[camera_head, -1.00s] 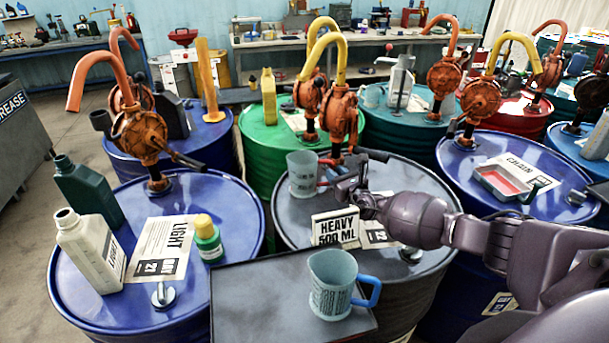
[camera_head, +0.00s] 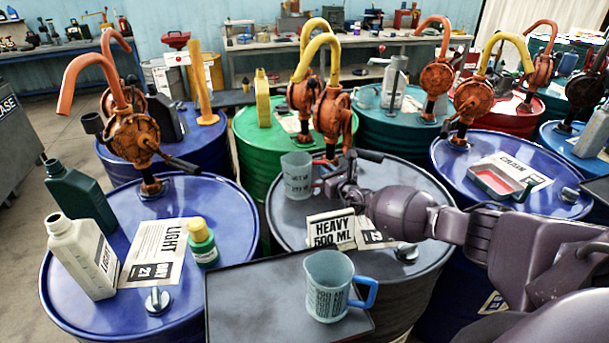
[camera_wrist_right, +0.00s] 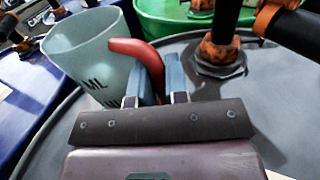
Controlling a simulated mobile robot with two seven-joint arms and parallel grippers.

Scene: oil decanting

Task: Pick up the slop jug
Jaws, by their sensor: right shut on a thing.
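The slop jug (camera_head: 297,175) is a translucent pale jug with a red handle. It stands upright on or just above the grey drum's lid, left of the pump base. In the right wrist view the jug (camera_wrist_right: 95,50) fills the upper left, with dark lettering on its side. My right gripper (camera_head: 324,181) reaches in from the right at the jug's handle side. In the wrist view its two fingers (camera_wrist_right: 154,84) are shut on the red handle (camera_wrist_right: 145,55). Whether the jug's base touches the lid is hard to tell. My left gripper is out of view.
A blue-handled jug (camera_head: 326,286) stands on a dark tray (camera_head: 240,300) in front. A "HEAVY 500 ML" card (camera_head: 331,230) stands before the slop jug. An orange hand pump (camera_head: 332,115) with a yellow spout rises close behind. Bottles stand on the left blue drum (camera_head: 70,300).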

